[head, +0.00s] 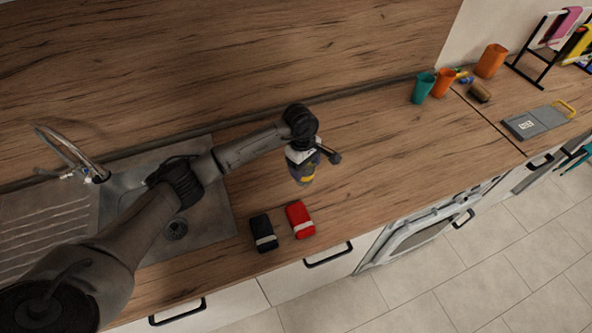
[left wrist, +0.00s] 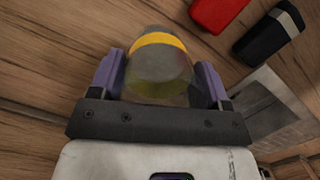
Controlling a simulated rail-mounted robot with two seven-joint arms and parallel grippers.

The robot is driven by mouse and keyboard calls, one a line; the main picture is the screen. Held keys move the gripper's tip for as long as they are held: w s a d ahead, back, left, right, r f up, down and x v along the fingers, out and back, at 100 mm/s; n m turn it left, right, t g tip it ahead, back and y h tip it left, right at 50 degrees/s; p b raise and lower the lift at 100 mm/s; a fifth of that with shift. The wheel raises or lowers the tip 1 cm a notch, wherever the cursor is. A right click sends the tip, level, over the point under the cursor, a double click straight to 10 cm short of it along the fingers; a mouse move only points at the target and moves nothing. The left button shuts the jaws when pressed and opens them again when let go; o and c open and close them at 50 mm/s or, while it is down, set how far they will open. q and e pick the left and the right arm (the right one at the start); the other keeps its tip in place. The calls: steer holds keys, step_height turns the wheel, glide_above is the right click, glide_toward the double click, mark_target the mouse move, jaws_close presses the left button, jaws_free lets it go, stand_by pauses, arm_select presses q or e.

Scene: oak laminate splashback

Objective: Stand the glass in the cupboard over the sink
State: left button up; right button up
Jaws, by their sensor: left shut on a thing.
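My left gripper (head: 301,163) is shut on a clear glass with a yellow band (head: 306,179) and holds it over the worktop, right of the sink. In the left wrist view the glass (left wrist: 160,62) sits between the two purple fingers of the gripper (left wrist: 160,82). In the head view the gripper hides much of the glass. The steel sink (head: 215,222) is at the left, partly behind my left arm. The cupboard over the sink is in neither view. My right gripper is in neither view.
A black pack (head: 263,232) and a red pack (head: 299,219) lie near the worktop's front edge. Teal (head: 422,88) and orange (head: 444,82) cups stand farther right. A tap (head: 75,160) rises behind the sink. The worktop (head: 365,145) right of the gripper is clear.

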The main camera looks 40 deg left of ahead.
arm_select(q)
steer(key=shift+a+f+p, duration=0.1)
steer(key=shift+a+f, duration=0.5)
steer(key=shift+f, duration=0.45)
steer(key=shift+a+f+p, duration=0.15)
steer(key=shift+a+f, duration=0.45)
steer(key=shift+f, duration=0.4)
steer(key=shift+a+f+p, duration=0.1)
steer(key=shift+a+f, duration=0.5)
steer(key=shift+f, duration=0.45)
steer(key=shift+w, duration=0.1)
steer(key=shift+f, duration=0.1)
steer(key=shift+f+b, duration=0.15)
steer(key=shift+b, duration=0.2)
steer(key=o, duration=1)
